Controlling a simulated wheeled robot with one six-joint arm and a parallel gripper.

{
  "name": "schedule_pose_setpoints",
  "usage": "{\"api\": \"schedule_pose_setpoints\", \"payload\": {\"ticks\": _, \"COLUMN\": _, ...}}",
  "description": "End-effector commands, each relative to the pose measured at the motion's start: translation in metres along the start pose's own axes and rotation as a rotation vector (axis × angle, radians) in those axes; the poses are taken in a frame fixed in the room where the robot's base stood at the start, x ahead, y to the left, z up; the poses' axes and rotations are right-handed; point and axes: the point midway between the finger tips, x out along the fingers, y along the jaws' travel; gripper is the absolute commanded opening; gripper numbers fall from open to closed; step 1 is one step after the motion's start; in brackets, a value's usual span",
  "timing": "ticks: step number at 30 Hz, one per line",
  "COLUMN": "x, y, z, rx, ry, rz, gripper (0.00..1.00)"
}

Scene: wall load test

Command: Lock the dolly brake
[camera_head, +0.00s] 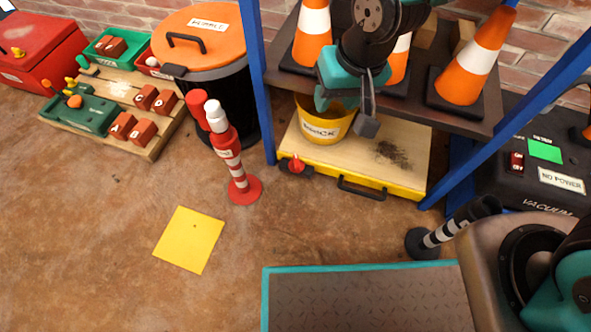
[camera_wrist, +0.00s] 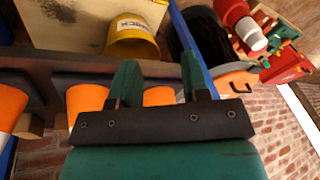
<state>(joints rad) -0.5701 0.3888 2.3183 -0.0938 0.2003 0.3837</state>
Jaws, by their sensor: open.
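The dolly (camera_head: 385,180) is a low, light wooden platform with a yellow front edge and a black handle, under the shelf. A red knob on a dark base (camera_head: 297,165) sits at its front left corner; it looks like the brake, but its setting is too small to tell. My gripper (camera_head: 345,112) is open and empty, in front of the shelf, above and to the right of the knob. In the wrist view my gripper (camera_wrist: 158,78) shows two teal fingers apart, with the dolly (camera_wrist: 62,22) beyond. I cannot make out the knob there.
A yellow bucket (camera_head: 325,122) stands on the dolly, close to my gripper. The dark shelf (camera_head: 420,104) above carries orange cones (camera_head: 468,65). Its blue post (camera_head: 256,75) and a red-white bollard (camera_head: 232,160) stand left. The floor in front is partly free.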

Motion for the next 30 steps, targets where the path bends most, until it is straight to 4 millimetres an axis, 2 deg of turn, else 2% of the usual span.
{"api": "schedule_pose_setpoints", "payload": {"ticks": 1, "x": 0.045, "y": -0.003, "z": 0.0, "rx": 0.014, "ry": 0.006, "rz": 0.038, "gripper": 0.43}}
{"api": "schedule_pose_setpoints", "payload": {"ticks": 3, "x": 0.091, "y": -0.004, "z": -0.002, "rx": 0.035, "ry": 0.044, "rz": 0.083, "gripper": 0.43}}
{"api": "schedule_pose_setpoints", "payload": {"ticks": 6, "x": 0.148, "y": -0.006, "z": 0.0, "rx": 0.045, "ry": 0.101, "rz": 0.132, "gripper": 0.43}}
{"api": "schedule_pose_setpoints", "payload": {"ticks": 9, "x": 0.191, "y": -0.005, "z": 0.006, "rx": 0.04, "ry": 0.151, "rz": 0.162, "gripper": 0.43}}
{"api": "schedule_pose_setpoints", "payload": {"ticks": 12, "x": 0.217, "y": -0.005, "z": 0.011, "rx": 0.033, "ry": 0.186, "rz": 0.176, "gripper": 0.43}}
{"api": "schedule_pose_setpoints", "payload": {"ticks": 17, "x": 0.237, "y": -0.004, "z": 0.014, "rx": 0.027, "ry": 0.211, "rz": 0.182, "gripper": 0.43}}
{"api": "schedule_pose_setpoints", "payload": {"ticks": 23, "x": 0.268, "y": 0.002, "z": 0.009, "rx": 0.028, "ry": 0.212, "rz": 0.183, "gripper": 0.43}}
{"api": "schedule_pose_setpoints", "payload": {"ticks": 30, "x": 0.323, "y": 0.013, "z": -0.002, "rx": 0.028, "ry": 0.212, "rz": 0.183, "gripper": 0.43}}
